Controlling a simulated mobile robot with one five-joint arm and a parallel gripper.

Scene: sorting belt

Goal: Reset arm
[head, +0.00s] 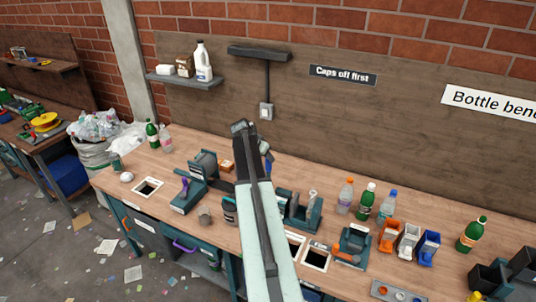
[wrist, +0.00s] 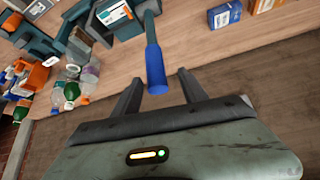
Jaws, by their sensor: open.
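My arm reaches up over the workbench in the head view, with my gripper (head: 243,128) raised above the bench top in front of the wooden back panel. In the wrist view my gripper (wrist: 160,74) has its two dark fingers spread apart. A blue cylindrical handle (wrist: 156,69) on a grey shaft shows between the fingers in that picture. I cannot tell how far it is from them, and no finger visibly touches it. A bit of blue (head: 266,149) shows just right of my gripper in the head view. My arm hides part of the bench behind it.
The bench (head: 135,172) carries dark bench devices (head: 203,170), several bottles (head: 366,200) and small orange, white and blue bins (head: 430,247) on the right. A wall shelf (head: 185,80) holds a white jug (head: 203,62). A dark lamp-like fixture (head: 259,53) stands on the back panel above my gripper.

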